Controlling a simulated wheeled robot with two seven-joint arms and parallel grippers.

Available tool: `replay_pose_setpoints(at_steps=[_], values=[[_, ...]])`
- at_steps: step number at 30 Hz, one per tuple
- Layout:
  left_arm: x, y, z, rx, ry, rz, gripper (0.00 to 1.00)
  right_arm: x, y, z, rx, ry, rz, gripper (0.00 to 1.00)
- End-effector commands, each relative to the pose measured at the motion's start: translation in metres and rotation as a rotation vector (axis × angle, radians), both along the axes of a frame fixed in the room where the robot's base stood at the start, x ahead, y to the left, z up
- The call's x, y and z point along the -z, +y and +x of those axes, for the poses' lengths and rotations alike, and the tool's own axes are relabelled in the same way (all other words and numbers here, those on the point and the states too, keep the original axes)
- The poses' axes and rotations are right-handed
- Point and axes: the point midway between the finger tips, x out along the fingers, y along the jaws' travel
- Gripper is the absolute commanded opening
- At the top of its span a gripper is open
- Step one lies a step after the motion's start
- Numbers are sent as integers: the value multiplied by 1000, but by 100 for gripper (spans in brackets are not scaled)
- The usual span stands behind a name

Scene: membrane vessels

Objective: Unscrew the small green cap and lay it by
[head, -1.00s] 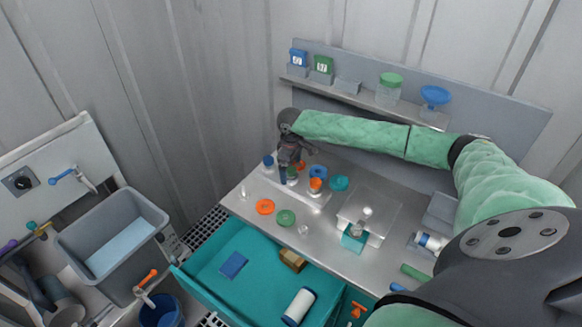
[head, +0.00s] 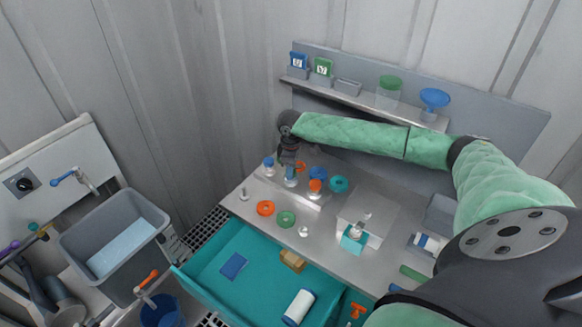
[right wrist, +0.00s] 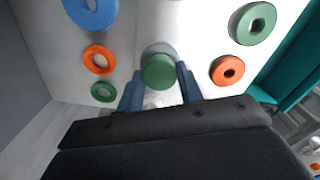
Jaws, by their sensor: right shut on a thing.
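The small green cap (right wrist: 160,72) shows between the blue fingers of my right gripper (right wrist: 160,88) in the right wrist view; the gripper is shut on it. In the head view my right gripper (head: 291,170) points down over the middle vessel (head: 291,182) of a short row, and its fingers hide the cap there. I cannot tell whether the cap is still seated on that vessel. A blue-capped vessel (head: 268,170) stands to its left and an orange-capped vessel (head: 315,188) to its right. My left gripper is not in view.
The teal drawer (head: 215,262) is open at the front. A shelf (head: 360,97) runs along the back.

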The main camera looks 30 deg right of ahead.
Motion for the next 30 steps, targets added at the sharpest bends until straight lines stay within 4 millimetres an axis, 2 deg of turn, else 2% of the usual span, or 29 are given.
replay_pose_setpoints(at_steps=[12,30], values=[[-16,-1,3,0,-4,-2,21,-2,0,0,-409,0,-1,10],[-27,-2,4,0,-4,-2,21,-2,0,1,-1000,-1,-1,10]])
